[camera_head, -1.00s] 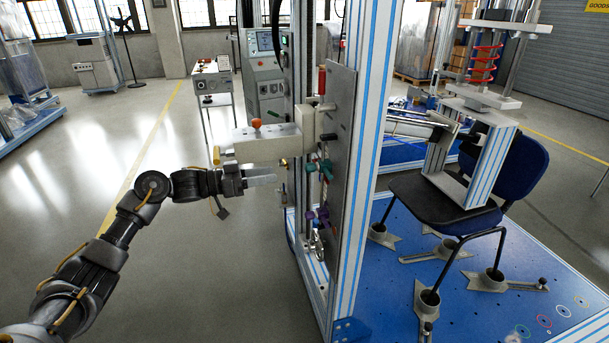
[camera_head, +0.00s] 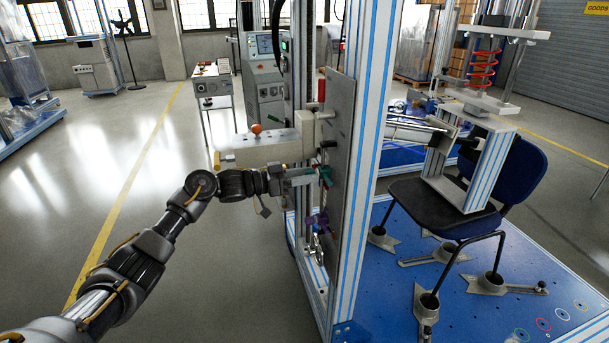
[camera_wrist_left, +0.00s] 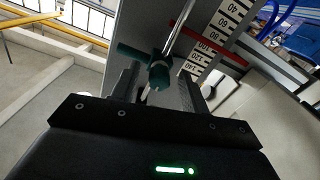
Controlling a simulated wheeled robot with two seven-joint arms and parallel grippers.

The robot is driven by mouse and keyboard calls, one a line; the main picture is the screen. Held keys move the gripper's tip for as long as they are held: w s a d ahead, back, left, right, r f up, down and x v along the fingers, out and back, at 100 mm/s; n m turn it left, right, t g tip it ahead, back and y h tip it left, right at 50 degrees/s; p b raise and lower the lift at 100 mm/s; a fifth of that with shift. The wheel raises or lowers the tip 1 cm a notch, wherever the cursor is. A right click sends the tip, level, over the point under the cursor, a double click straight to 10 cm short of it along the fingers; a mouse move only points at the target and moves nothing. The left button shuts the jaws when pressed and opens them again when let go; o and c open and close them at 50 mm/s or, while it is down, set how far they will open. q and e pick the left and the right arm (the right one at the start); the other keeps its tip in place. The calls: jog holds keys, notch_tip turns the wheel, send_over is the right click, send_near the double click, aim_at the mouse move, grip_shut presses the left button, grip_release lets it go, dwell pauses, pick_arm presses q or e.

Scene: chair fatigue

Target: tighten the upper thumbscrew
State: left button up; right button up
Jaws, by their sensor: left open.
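The upper thumbscrew, teal with wings (camera_head: 326,174), sits on the left face of the grey upright plate. In the left wrist view the teal thumbscrew (camera_wrist_left: 158,74) lies between the two fingers, near their tips. My left gripper (camera_head: 314,176) is open and reaches the thumbscrew from the left; its fingers hide part of it in the head view. In the wrist view the left gripper (camera_wrist_left: 158,88) has a finger on each side of the thumbscrew; contact is not clear. My right gripper is not in view.
A purple thumbscrew (camera_head: 322,219) sits below the teal one. A beige arm with an orange knob (camera_head: 256,129) juts out just above my gripper. A graduated scale (camera_wrist_left: 213,42) shows beside the thumbscrew. A blue chair (camera_head: 440,205) stands right of the frame.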

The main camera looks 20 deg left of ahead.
pick_arm(q)
jog(key=shift+c, duration=0.6)
grip_shut()
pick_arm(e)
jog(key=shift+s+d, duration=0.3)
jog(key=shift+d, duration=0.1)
